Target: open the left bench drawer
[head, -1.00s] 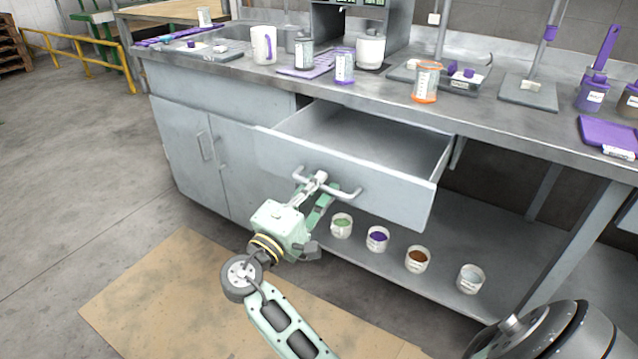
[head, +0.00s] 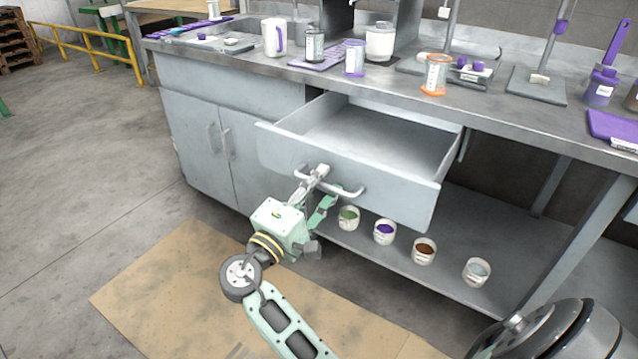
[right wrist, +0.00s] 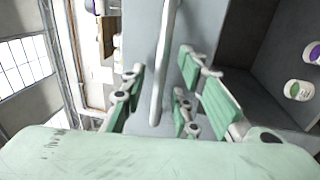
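The left bench drawer (head: 350,170) is a grey metal drawer, pulled well out of the bench; its inside shows and looks empty. Its bar handle (head: 345,190) crosses the drawer front and also shows in the right wrist view (right wrist: 162,65). My right gripper (head: 318,187) is at the left part of this handle. In the right wrist view its green-padded fingers (right wrist: 158,95) stand apart on either side of the bar, with visible gaps between pads and bar. My left gripper is not in view.
The bench top (head: 280,77) carries mugs, beakers, stands and purple items. Several small cups, such as one with purple contents (head: 385,232), stand on the lower shelf (head: 450,235). Closed cabinet doors (head: 205,150) are left of the drawer. A tan mat (head: 165,285) lies on the floor.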

